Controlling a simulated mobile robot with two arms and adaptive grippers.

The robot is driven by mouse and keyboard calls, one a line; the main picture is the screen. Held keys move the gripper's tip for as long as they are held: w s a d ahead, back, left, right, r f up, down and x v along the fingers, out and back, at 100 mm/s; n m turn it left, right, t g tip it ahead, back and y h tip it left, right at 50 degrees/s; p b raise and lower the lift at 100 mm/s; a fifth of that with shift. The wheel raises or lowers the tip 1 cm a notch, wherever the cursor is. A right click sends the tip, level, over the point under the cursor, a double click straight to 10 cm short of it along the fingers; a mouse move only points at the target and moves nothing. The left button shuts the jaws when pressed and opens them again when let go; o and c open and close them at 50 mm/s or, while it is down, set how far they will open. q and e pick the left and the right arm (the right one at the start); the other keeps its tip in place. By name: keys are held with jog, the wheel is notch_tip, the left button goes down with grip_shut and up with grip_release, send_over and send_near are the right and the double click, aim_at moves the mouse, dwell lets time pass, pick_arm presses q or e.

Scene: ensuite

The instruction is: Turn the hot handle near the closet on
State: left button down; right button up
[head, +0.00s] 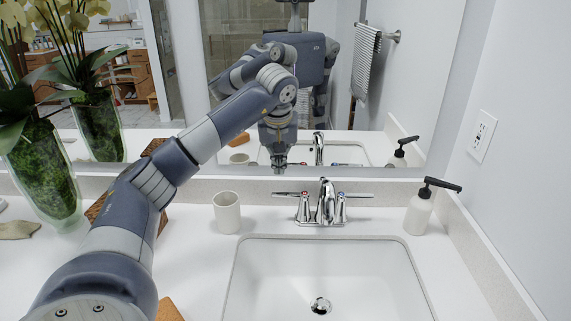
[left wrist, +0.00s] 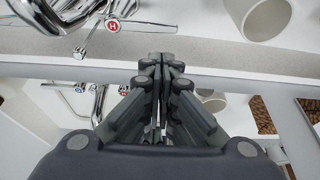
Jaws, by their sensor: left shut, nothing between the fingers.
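The chrome faucet (head: 325,203) stands behind the sink, with a lever on each side. The hot handle (head: 303,207) is the left one with a red mark; its lever points left. In the left wrist view the hot handle (left wrist: 113,26) shows a red H, its lever pointing right. The right handle (head: 342,206) has a blue mark. My left gripper (head: 279,169) points down, above and behind the tip of the hot lever, apart from it. Its fingers (left wrist: 160,65) are shut and empty. My right gripper is not in view.
A cream cup (head: 227,212) stands left of the faucet, a soap dispenser (head: 419,211) right of it. The sink (head: 325,270) is empty. A mirror (head: 420,60) rises close behind the counter and reflects my body. A glass vase (head: 40,170) stands far left.

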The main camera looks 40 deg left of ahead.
pick_arm(q)
jog(key=x, duration=0.8)
jog(key=shift+p, duration=0.4)
jog(key=shift+a+r, duration=0.1)
